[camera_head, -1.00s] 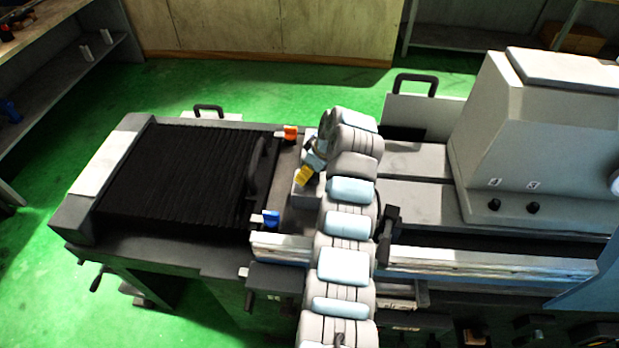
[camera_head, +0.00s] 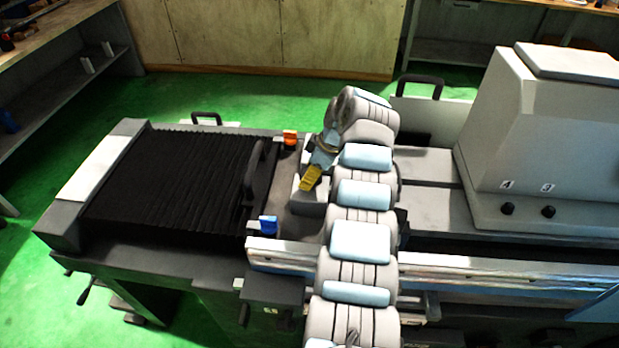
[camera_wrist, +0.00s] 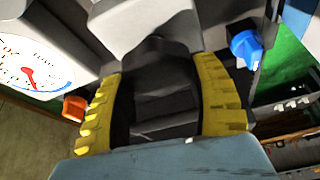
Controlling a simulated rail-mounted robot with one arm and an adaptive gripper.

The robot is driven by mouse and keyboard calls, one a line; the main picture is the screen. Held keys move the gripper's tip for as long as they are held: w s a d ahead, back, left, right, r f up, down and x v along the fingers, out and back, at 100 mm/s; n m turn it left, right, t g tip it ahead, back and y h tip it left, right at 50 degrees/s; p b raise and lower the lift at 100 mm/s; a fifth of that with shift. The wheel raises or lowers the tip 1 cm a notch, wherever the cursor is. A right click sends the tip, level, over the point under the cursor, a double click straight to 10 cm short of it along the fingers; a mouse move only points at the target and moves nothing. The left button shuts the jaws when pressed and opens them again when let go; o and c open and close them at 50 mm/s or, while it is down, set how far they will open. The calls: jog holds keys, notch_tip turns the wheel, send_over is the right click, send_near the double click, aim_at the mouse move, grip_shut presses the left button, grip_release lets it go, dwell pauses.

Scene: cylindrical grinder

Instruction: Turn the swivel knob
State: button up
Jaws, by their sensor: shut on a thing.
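My gripper (camera_head: 310,180) has yellow fingers and reaches down at a grey block (camera_head: 305,198) between an orange knob and a blue knob. In the wrist view, my gripper (camera_wrist: 160,85) has one yellow finger on each side of a dark part, seemingly the swivel knob (camera_wrist: 160,95). It is shut on this part. The part joins a light grey body (camera_wrist: 145,20) by a dark neck. In the head view the swivel knob is hidden behind my gripper and cannot be made out.
The orange knob (camera_head: 290,138) and blue knob (camera_head: 268,225) stand close by. A black curved handle (camera_head: 255,170) is just left. A dial with a red needle (camera_wrist: 35,65) shows in the wrist view. Black bellows (camera_head: 180,180) lie left; a grey housing (camera_head: 545,130) stands right.

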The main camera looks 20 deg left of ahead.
aim_at(320, 176)
jog(key=shift+n+b, duration=0.4)
jog(key=shift+b, duration=0.15)
dwell(0.4)
jog(key=o, duration=1.2)
jog(key=shift+r, duration=0.15)
jog(key=shift+v, duration=3.65)
jog(key=shift+w, duration=0.15)
